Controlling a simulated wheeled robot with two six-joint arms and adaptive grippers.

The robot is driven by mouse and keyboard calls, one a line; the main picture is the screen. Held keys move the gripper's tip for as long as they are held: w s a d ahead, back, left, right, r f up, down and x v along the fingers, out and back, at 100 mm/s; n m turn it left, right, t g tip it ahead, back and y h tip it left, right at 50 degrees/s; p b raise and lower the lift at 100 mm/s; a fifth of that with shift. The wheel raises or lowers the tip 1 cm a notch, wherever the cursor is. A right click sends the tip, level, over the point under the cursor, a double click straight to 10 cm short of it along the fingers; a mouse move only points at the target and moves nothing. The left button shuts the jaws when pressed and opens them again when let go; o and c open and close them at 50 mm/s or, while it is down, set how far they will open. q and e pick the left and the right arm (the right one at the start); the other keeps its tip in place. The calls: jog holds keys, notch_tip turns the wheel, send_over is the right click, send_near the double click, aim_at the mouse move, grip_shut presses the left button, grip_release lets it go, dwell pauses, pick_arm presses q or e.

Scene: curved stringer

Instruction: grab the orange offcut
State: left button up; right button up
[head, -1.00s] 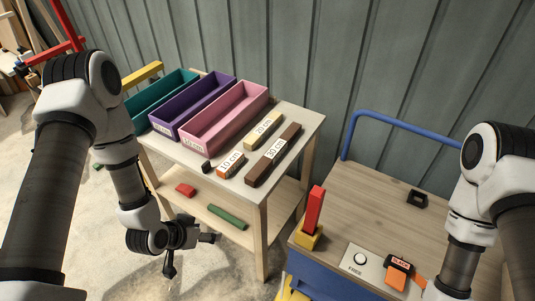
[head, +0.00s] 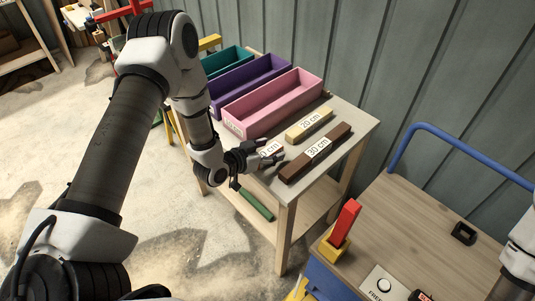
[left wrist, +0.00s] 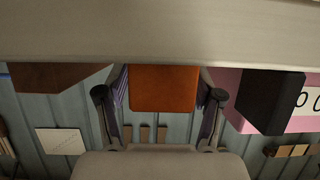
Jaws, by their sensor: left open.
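The orange offcut (left wrist: 163,88) shows in the left wrist view as an orange block between the two fingers of my left gripper (left wrist: 162,100). The fingers stand open, one on each side of it; I cannot tell whether either touches. In the head view the offcut (head: 272,149) lies on the small table, its label partly hidden by my left gripper (head: 268,153). My right gripper is out of the picture.
On the table (head: 362,120) lie a yellow 20 cm block (head: 309,125) and a dark brown 30 cm block (head: 327,145), close beside the offcut. A pink bin (head: 272,104) stands behind. A dark block (left wrist: 268,100) sits near the right finger in the wrist view.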

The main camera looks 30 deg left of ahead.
pick_arm(q)
jog(key=c, duration=1.3)
jog(key=shift+o, duration=0.2)
